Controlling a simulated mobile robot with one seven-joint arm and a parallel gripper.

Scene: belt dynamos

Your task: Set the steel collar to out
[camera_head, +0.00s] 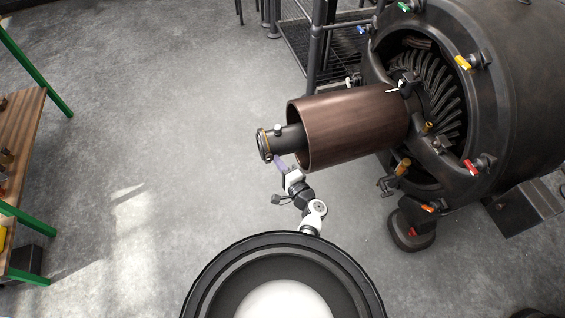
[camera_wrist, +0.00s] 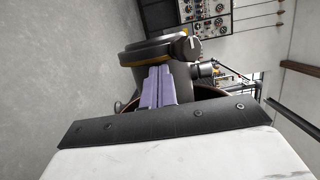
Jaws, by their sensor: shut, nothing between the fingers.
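A dark ring with a thin yellow band, likely the steel collar (camera_head: 264,145), sits at the free end of the short dark shaft that sticks out of the brown cylinder. In the wrist view the collar (camera_wrist: 150,50) shows as a dark disc with a yellow edge, with a small black knob with a white mark (camera_wrist: 190,45) beside it. My gripper (camera_head: 279,162) has purple fingers and is just below the shaft, close behind the collar. In the wrist view my gripper (camera_wrist: 158,82) is shut and empty, its tips near the collar's edge. Whether they touch it I cannot tell.
The brown cylinder (camera_head: 350,125) runs right into the large dark dynamo housing (camera_head: 520,90), which has several coloured handles on its rim. A wooden bench (camera_head: 20,140) with green legs stands at the far left. The concrete floor (camera_head: 170,100) between is clear.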

